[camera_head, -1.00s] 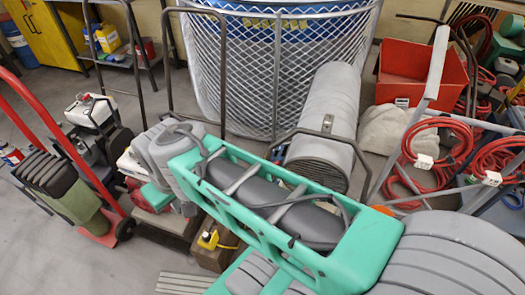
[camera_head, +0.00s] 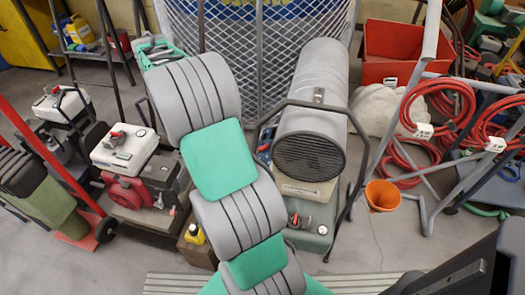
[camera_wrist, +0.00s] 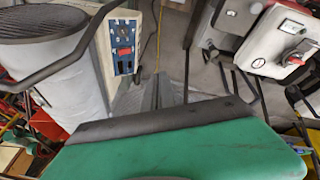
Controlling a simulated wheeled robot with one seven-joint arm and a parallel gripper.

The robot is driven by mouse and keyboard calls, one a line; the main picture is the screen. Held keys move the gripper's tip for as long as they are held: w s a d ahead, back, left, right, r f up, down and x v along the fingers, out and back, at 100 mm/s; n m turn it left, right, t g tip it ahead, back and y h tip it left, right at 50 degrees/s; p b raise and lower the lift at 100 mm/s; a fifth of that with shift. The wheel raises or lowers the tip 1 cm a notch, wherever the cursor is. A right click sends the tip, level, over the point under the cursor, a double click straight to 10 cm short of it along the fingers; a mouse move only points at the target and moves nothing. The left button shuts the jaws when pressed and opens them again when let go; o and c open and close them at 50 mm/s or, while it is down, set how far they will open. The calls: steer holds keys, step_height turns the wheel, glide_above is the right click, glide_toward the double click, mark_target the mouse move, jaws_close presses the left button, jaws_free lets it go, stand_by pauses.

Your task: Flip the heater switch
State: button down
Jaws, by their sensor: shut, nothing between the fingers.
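The heater (camera_head: 315,90) is a grey cylinder with a dark round grille, standing on a grey-green tank with a black tube frame. Its blue control panel (camera_wrist: 123,46) faces the wrist camera at upper left and carries a red switch (camera_wrist: 124,52) and dark slots. The panel shows only as a small blue patch (camera_head: 265,145) beside my arm in the head view. My gripper (camera_wrist: 165,88) is shut and empty in the wrist view, below and right of the panel and apart from it. The switch's position is too small to tell.
A generator with a white top (camera_head: 125,148) stands left of my arm, near a red hand truck (camera_head: 60,165). A mesh cage (camera_head: 255,55) stands behind. An orange funnel (camera_head: 382,195) and hung red hoses (camera_head: 440,110) are at the right.

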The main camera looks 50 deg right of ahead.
steer(key=s+d+f+m+g+b, duration=0.1)
steer(key=s+d+f+m+b, duration=0.1)
steer(key=d+f, duration=0.8)
steer(key=s+d+f+m+g+h+b, duration=0.1)
steer(key=s+d+f+m+b, duration=0.1)
steer(key=d+f, duration=0.8)
steer(key=shift+d+f+m+g+b, duration=0.3)
steer(key=shift+f+m+b, duration=0.3)
steer(key=shift+m, duration=0.1)
steer(key=shift+f, duration=0.1)
steer(key=b, duration=0.2)
glide_toward(266, 144)
step_height(266, 144, down, 2)
steer(key=w, duration=0.2)
steer(key=s+d+f, duration=0.2)
steer(key=f, duration=0.1)
steer(key=shift+b, duration=0.3)
steer(key=shift+s+d+f, duration=0.15)
steer(key=shift+s+f, duration=0.15)
